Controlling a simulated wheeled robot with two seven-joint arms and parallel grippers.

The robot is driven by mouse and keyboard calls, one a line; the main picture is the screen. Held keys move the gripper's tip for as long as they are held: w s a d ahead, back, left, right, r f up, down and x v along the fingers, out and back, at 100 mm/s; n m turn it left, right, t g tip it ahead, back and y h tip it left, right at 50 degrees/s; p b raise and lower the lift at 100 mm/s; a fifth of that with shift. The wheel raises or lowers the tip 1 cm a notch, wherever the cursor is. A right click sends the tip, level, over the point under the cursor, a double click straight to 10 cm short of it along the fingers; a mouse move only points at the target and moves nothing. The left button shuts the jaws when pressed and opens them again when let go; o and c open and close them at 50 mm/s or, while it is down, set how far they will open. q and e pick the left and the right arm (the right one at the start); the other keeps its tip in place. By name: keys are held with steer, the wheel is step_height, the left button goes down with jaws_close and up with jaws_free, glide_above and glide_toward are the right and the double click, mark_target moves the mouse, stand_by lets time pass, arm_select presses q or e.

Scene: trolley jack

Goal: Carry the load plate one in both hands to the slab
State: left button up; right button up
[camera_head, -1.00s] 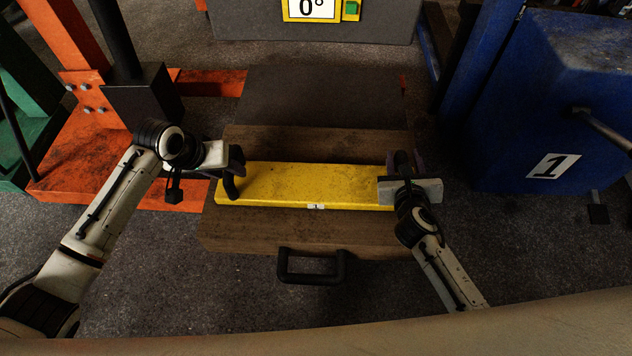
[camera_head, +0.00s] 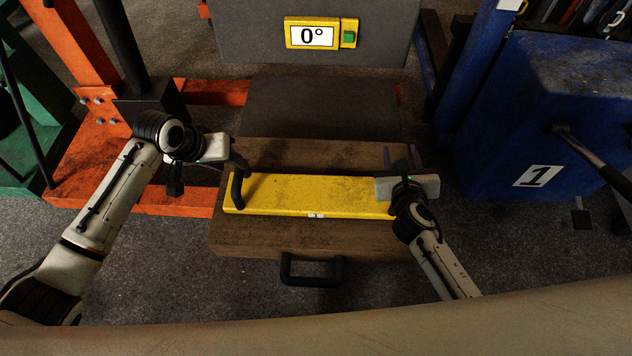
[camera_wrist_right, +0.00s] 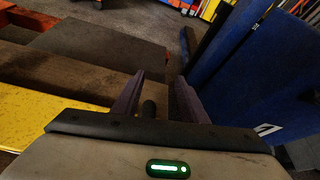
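The load plate one (camera_head: 310,192) is a long yellow plate with a small white label on its front edge. It lies flat on a brown wooden block, with an upright black handle (camera_head: 237,189) at its left end. My left gripper (camera_head: 243,168) is close behind that handle; its finger gap is unclear. My right gripper (camera_head: 402,163) is at the plate's right end, partly hiding it. A dark grey slab (camera_head: 320,107) lies behind the block.
The wooden block (camera_head: 300,242) has a black handle (camera_head: 312,270) in front. An orange frame (camera_head: 100,180) stands left, a blue cabinet marked 1 (camera_head: 530,120) right. A grey panel with a 0° display (camera_head: 312,35) stands at the back. Floor in front is clear.

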step_height(320, 180, up, 22)
steer(key=p, duration=2.1)
steer(key=v, duration=1.1)
steer(key=shift+s, duration=0.4)
steer(key=shift+f, duration=0.15)
